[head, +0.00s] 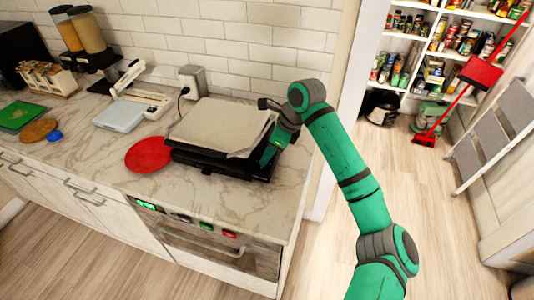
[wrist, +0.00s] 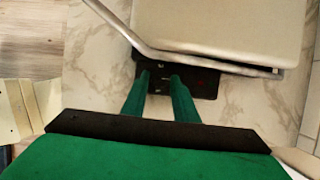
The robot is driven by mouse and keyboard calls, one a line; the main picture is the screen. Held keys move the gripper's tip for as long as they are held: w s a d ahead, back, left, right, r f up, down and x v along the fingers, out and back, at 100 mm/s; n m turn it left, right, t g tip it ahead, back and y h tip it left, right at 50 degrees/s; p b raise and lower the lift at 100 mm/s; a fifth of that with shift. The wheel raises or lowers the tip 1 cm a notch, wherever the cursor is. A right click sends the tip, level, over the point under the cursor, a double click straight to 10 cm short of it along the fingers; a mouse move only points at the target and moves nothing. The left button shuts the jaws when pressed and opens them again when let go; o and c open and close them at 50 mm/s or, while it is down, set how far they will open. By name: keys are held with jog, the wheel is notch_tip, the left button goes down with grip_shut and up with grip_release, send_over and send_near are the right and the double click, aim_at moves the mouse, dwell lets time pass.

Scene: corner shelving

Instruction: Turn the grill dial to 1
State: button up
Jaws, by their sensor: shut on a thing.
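The grill has a pale flat lid (head: 212,125) and a black base (head: 205,160), and it stands on the marble counter near its right end. In the wrist view the lid (wrist: 220,25) fills the top, with its metal handle bar (wrist: 190,55) across the front edge. My gripper (head: 268,158) is low at the grill's right front side. In the wrist view my gripper's green fingers (wrist: 160,78) reach onto the black control panel (wrist: 205,82) and are closed around the small dark dial. The dial is mostly hidden between the fingertips, and its setting cannot be read.
A red round board (head: 148,155) lies left of the grill. A white scale (head: 120,115) and a socket with a cord (head: 192,82) are behind it. Bare counter (wrist: 95,70) shows beside the grill. The floor (head: 440,220) to the right is clear.

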jog(key=shift+d, duration=0.1)
jog(key=m, duration=0.1)
jog(key=m+t, duration=0.1)
jog(key=m, duration=0.1)
jog(key=m+h, duration=0.1)
jog(key=shift+s+m+t, duration=0.25)
jog(key=shift+m+t, duration=0.05)
jog(key=shift+m, duration=0.1)
jog(key=m, duration=0.2)
jog(key=m+t+h, duration=0.1)
jog(key=m, duration=0.2)
jog(key=shift+s+a+h, duration=0.1)
jog(key=shift+a+h, duration=0.2)
jog(key=shift+a, duration=0.1)
jog(key=o, duration=1.1)
jog(key=shift+c, duration=0.2)
jog(key=shift+r, duration=0.1)
jog(key=v, duration=1)
jog(key=shift+s+r, duration=0.25)
jog(key=shift+r, duration=0.05)
jog(key=shift+a, duration=0.1)
